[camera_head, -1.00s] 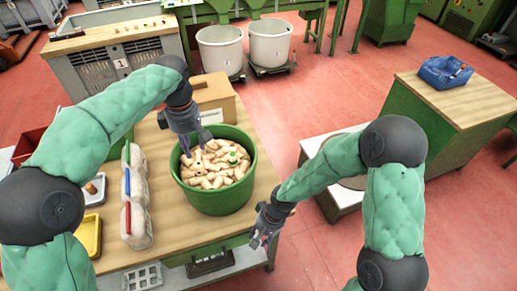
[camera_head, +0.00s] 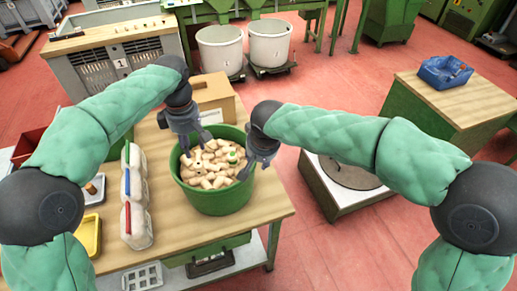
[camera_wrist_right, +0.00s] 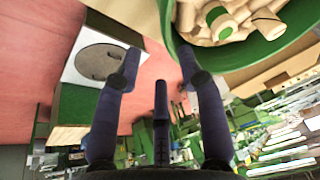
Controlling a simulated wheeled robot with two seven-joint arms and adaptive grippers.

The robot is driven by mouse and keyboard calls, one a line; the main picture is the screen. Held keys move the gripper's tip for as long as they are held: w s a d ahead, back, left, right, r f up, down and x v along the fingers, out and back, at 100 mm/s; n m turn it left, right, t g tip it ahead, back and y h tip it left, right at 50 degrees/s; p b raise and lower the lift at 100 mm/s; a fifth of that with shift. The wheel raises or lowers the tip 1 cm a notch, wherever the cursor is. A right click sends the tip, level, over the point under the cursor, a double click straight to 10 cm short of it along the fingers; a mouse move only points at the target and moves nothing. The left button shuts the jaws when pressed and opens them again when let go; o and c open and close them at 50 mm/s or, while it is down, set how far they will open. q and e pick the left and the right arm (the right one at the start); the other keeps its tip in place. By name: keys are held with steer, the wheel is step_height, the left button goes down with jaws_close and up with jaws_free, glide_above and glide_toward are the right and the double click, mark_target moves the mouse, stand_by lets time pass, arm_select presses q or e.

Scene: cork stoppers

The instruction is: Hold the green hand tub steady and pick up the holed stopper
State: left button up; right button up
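The green hand tub (camera_head: 215,202) stands on the wooden bench, filled with cork stoppers (camera_head: 212,178). My left gripper (camera_head: 198,147) is at the tub's back left, fingers spread and pointing down over the rim area; contact with the tub is unclear. My right gripper (camera_head: 256,172) is at the tub's right rim. In the right wrist view my right gripper (camera_wrist_right: 160,62) is open and empty, with the tub's rim (camera_wrist_right: 179,38) close to one fingertip. One stopper with a green mark (camera_head: 233,157) lies on top. I cannot tell for sure which stopper has the hole.
A cardboard box (camera_head: 214,95) stands behind the tub. A low stand with a round plate (camera_head: 345,172) is to the right; red floor lies between.

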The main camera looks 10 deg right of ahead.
steer(key=shift+t, duration=0.3)
steer(key=x, duration=0.3)
steer(key=w+x, duration=0.1)
steer(key=x, duration=0.5)
steer(key=shift+w, duration=0.5)
jaws_close()
arm_select(q)
steer(key=o, duration=0.4)
steer(key=shift+c, duration=0.2)
